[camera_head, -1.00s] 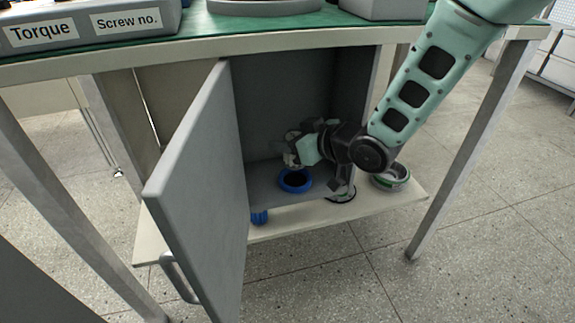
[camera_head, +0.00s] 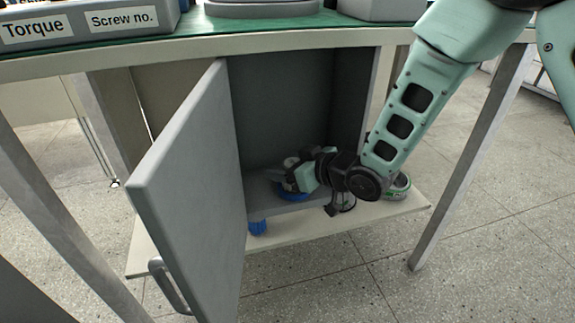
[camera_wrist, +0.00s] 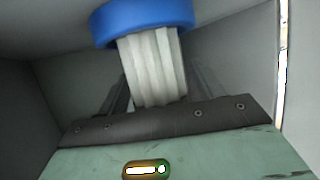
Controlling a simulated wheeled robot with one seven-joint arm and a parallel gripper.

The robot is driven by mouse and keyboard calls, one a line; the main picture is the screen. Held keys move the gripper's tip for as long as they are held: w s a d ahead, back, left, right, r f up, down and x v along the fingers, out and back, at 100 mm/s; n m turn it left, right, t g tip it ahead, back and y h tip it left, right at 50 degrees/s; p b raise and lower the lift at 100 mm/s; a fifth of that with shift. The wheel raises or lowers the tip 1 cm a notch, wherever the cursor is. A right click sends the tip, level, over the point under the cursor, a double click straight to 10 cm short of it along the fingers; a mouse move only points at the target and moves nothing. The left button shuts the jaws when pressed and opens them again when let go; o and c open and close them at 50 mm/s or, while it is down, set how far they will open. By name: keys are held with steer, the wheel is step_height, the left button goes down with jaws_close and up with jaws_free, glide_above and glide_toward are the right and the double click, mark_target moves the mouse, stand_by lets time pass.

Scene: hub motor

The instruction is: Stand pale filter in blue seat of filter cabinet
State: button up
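The grey filter cabinet (camera_head: 285,90) stands under the bench with its door (camera_head: 190,185) swung open. The blue seat (camera_head: 293,197) is a ring on the cabinet floor, partly covered by my gripper; it also shows at the top of the wrist view (camera_wrist: 143,20). The pale filter (camera_wrist: 153,68) is a whitish pleated cylinder between my fingers, one end meeting the blue ring. In the head view the filter (camera_head: 291,163) is mostly hidden. My gripper (camera_head: 291,175) is shut on it, low inside the cabinet. How deep the filter sits in the ring is hidden.
A blue ribbed piece (camera_head: 257,227) lies on the pale lower shelf (camera_head: 300,232) near the door. A round green-and-white container (camera_head: 399,187) stands at the shelf's right, beside my arm. The bench top (camera_head: 300,20) is above, with labelled bins (camera_head: 80,25). The cabinet's right wall is close to my wrist.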

steer(key=shift+r, duration=0.1)
steer(key=shift+s+d+r, duration=0.1)
steer(key=shift+d+r, duration=0.05)
steer(key=shift+r, duration=0.05)
steer(key=p+v, duration=0.4)
steer(key=v, duration=0.8)
steer(key=s+d+r+g+h, duration=0.2)
steer(key=s+g+h, duration=0.1)
steer(key=s, duration=0.4)
steer(key=s+d+r+m+g+h, duration=0.1)
steer(key=s+g+h, duration=0.2)
steer(key=s, duration=0.5)
steer(key=s+d+r+m+g+h, duration=0.1)
steer(key=s+d+r+g+h, duration=0.1)
steer(key=s, duration=0.6)
steer(key=shift+d+r+g+h, duration=0.3)
steer(key=shift+r+g+h, duration=0.1)
steer(key=shift+h, duration=0.5)
